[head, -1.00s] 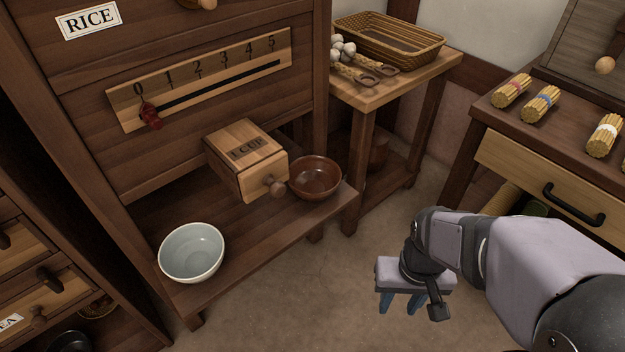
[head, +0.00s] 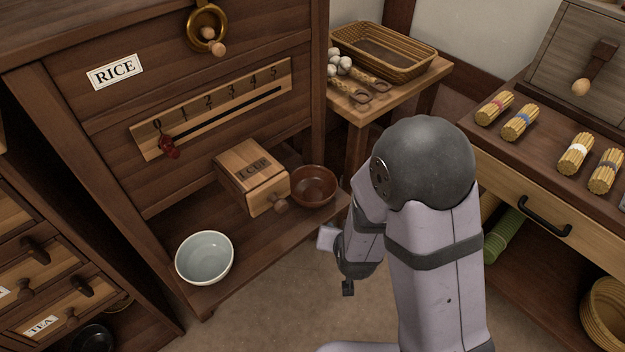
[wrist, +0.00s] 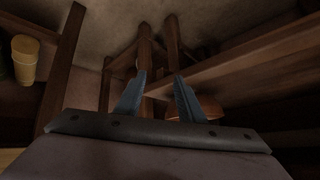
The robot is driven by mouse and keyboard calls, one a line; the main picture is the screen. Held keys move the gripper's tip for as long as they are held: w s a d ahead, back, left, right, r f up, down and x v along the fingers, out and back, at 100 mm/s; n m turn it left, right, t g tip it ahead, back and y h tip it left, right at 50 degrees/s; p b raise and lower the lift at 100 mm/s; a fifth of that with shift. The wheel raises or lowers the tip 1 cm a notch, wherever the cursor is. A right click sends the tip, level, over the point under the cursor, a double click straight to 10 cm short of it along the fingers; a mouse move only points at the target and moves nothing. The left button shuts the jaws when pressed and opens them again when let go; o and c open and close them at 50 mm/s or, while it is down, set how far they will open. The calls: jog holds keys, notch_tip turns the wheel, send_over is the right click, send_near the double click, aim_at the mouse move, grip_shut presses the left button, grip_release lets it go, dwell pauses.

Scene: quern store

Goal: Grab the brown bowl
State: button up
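The brown bowl (head: 313,187) stands upright and empty on the low wooden shelf, at its right end beside the box marked 1 CUP. In the wrist view a brown rounded shape that looks like the bowl (wrist: 209,108) shows partly behind the right finger. My gripper (wrist: 158,97) is open, its two blue fingers apart with nothing between them.
A pale bowl (head: 204,258) stands at the shelf's left. The 1 CUP box (head: 250,178) juts out close to the brown bowl. A small table (head: 372,104) with a basket (head: 385,50) stands behind. Floor (head: 262,315) in front of the shelf is clear.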

notch_tip(320, 180, up, 6)
jog(key=w+a+t+p, duration=0.2)
jog(key=t+p, duration=0.2)
jog(key=t+b, duration=0.1)
jog(key=b, duration=0.8)
send_near(333, 181)
jog(key=shift+a+x, duration=0.15)
jog(key=shift+x, duration=0.45)
jog(key=shift+a+x, duration=0.15)
jog(key=shift+x, duration=0.5)
jog(key=shift+w+d+f+b, duration=0.1)
jog(key=shift+w+f+b, duration=0.2)
jog(key=shift+w+b, duration=0.15)
jog(key=shift+b+x, duration=0.65)
jog(key=shift+x, duration=1.45)
jog(key=shift+d, duration=0.1)
jog(key=shift+c, duration=0.5)
jog(key=shift+r, duration=0.1)
grip_shut()
